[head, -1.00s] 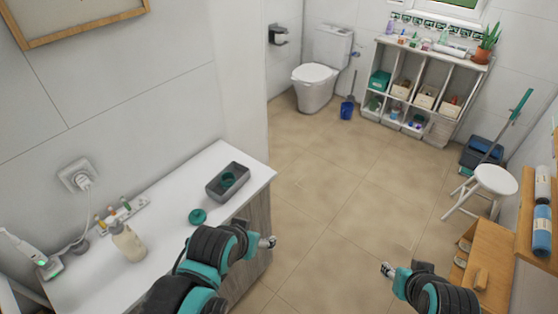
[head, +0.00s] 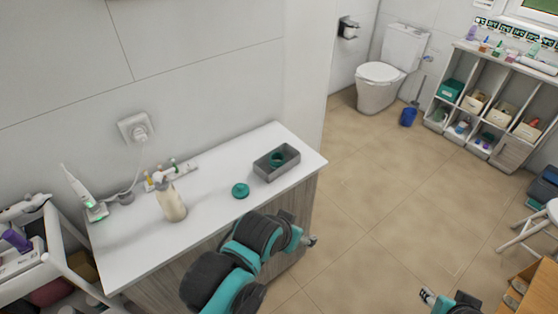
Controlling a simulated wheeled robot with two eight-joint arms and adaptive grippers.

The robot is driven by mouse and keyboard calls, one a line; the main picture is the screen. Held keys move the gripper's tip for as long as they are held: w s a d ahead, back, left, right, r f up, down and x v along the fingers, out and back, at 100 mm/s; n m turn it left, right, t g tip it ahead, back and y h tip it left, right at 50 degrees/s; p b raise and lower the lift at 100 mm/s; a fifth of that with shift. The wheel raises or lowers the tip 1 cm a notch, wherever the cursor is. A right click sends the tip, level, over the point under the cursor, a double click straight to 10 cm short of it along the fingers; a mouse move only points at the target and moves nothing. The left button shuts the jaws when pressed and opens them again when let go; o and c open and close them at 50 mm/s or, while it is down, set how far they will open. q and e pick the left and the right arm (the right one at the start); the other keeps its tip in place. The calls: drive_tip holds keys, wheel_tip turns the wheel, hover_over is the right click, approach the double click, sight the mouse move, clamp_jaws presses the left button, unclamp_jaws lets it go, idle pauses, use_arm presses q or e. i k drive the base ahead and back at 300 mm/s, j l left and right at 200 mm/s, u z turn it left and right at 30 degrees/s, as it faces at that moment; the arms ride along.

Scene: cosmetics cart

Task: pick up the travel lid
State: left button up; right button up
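A round teal lid-like piece (head: 240,190) lies on the white counter (head: 215,205); I take it for the travel lid, though its details are too small to tell. Another round teal piece (head: 277,159) sits inside the grey tray (head: 264,174) to its right. My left gripper (head: 309,241) is past the counter's front edge, right of and lower in the picture than the lid, touching neither piece. My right gripper (head: 428,297) is over the floor at the bottom right, far from the counter. Both look empty; their finger gaps are too small to judge.
A cream pump bottle (head: 171,202) stands left of the lid. A holder with small bottles (head: 172,175) and a charging toothbrush-like device (head: 85,195) are along the wall. A white cart (head: 55,265) stands at the left. The counter around the lid is clear.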

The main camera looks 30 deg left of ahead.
sight(239, 191)
drive_tip(key=u, duration=1.45)
